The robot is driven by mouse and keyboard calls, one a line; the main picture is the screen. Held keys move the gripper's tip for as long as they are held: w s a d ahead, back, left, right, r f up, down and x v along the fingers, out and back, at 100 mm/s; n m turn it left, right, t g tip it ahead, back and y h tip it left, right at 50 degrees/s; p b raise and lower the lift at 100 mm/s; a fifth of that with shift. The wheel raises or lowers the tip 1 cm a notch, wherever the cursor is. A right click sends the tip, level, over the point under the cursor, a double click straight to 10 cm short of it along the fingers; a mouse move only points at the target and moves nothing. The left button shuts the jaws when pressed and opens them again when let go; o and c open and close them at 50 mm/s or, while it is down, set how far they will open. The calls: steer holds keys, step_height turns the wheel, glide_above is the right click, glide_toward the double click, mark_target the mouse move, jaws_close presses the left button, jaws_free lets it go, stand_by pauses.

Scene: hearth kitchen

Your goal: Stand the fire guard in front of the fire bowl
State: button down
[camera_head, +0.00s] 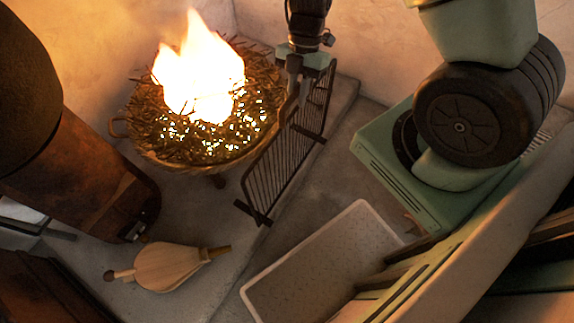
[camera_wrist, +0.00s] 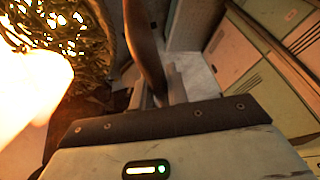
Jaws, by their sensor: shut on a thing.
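The fire bowl (camera_head: 180,158) stands on the raised stone hearth, full of twigs with a tall bright flame. The fire guard (camera_head: 284,158), a dark barred panel with crosswise feet, stands close to the right side of the bowl, near the hearth's edge. My gripper (camera_head: 296,88) is at the guard's top and shut on it. In the wrist view, a brown curved bar (camera_wrist: 146,50), seemingly the guard's top, runs up from between the fingers (camera_wrist: 162,92). The burning twigs (camera_wrist: 65,35) show at left there. Whether the guard's feet touch the stone is hard to tell.
A wooden bellows (camera_head: 170,266) lies on the hearth in front of the bowl. A white tray (camera_head: 320,262) is at the lower middle, below the guard.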

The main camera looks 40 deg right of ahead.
steer(key=b, duration=0.4)
glide_toward(294, 135)
steer(key=x, duration=0.4)
steer(key=shift+f, duration=0.35)
steer(key=c, duration=1.4)
jaws_free()
steer(key=shift+o, duration=0.2)
steer(key=p+v, duration=0.5)
steer(key=v, duration=0.6)
steer(key=w+a+r+m+t+h, duration=0.1)
steer(key=w+a+r+m+t, duration=0.3)
steer(key=a+r, duration=0.3)
steer(key=w+a+r+m+t+h, duration=0.1)
steer(key=w+a+r+m+t, duration=0.3)
steer(key=a+r, duration=0.3)
steer(key=s+a+r+m+g, duration=0.1)
steer(key=s+a+r+m, duration=0.1)
steer(key=s, duration=0.6)
steer(key=s+a+r+m+g, duration=0.2)
steer(key=s, duration=0.6)
steer(key=s+a+r+m+g+h, duration=0.1)
steer(key=s+a+r+m+g, duration=0.1)
steer(key=s, duration=0.7)
steer(key=shift+a+r+m, duration=0.2)
steer(key=shift+a+m, duration=0.1)
steer(key=shift+a, duration=0.05)
